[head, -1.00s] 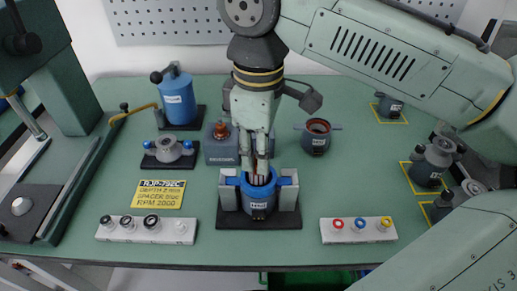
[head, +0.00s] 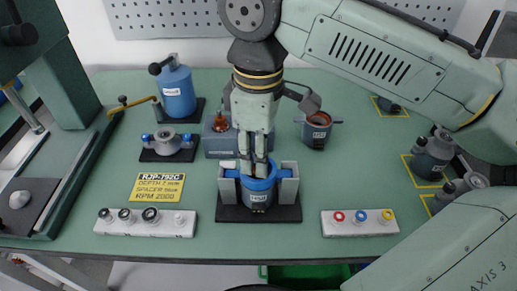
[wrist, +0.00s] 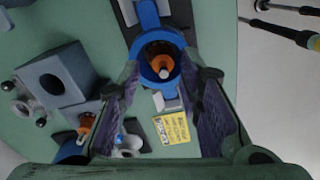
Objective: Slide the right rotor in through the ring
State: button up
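The ring is a blue collar (head: 257,183) on a grey labelled body, held upright between two light grey blocks of a dark-based fixture (head: 228,214). It also shows in the wrist view (wrist: 133,48). A rotor (wrist: 162,66) with an orange part and a pale tip stands inside the ring's dark opening. My gripper (head: 254,172) points down over the ring. In the wrist view its two fingers (wrist: 163,82) are spread apart on either side of the ring opening, with visible gaps to the rotor. How deep the rotor sits is unclear.
A grey block (head: 218,150) with a copper-topped part (head: 221,124) stands just behind left. White trays (head: 145,222) and (head: 360,222) with small rings lie at the front left and right. A yellow card (head: 157,187) lies left. A dark cup (head: 317,130) stands behind right.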

jog(key=shift+o, duration=0.7)
notch_tip(320, 180, up, 12)
dwell(0.7)
